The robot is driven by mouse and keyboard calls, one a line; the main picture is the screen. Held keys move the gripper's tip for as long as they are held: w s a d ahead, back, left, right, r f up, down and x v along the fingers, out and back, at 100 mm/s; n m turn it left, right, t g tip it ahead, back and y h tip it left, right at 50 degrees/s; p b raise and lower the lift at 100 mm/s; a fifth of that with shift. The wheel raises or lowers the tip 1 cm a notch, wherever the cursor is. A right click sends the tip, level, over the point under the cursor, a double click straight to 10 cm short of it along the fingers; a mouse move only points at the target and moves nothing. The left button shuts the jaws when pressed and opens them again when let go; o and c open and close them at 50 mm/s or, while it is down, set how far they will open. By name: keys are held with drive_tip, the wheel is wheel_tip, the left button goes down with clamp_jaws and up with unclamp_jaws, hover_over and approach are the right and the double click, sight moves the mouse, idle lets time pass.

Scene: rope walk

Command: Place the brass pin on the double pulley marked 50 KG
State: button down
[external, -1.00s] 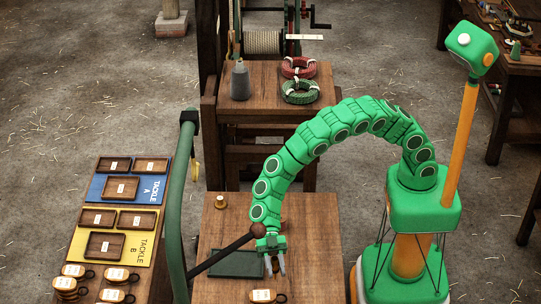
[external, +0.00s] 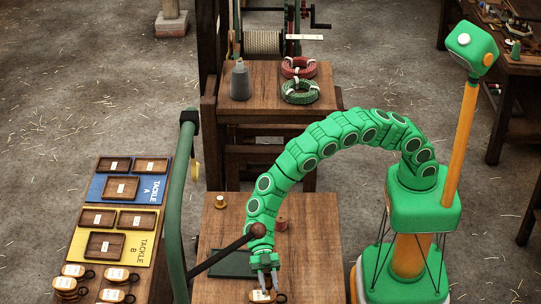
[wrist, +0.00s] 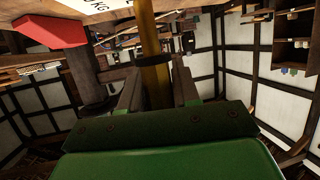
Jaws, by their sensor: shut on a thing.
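In the wrist view the brass pin (wrist: 152,42) stands between the two fingers of my gripper (wrist: 157,92), which is shut on it. In the external view my gripper (external: 267,287) points down at the front of the bench, right over a wooden pulley (external: 260,296) with a white label. The pin is hard to make out there, and the gripper partly covers the pulley. A white label ending in "KG" (wrist: 97,12) shows close to the pin at the top of the wrist view; its number is out of sight. I cannot tell whether the pin touches the pulley.
A dark green mat (external: 232,264), a brass spool (external: 221,202) and a red spool (external: 281,225) are on the bench. A green post (external: 180,190) with a dark lever (external: 225,252) stands left of my gripper. Several labelled pulleys (external: 73,270) and trays (external: 121,187) lie further left.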

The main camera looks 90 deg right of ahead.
drive_tip(key=c, duration=0.8)
unclamp_jaws()
drive_tip(key=v, duration=1.2)
drive_tip(key=shift+o, duration=0.3)
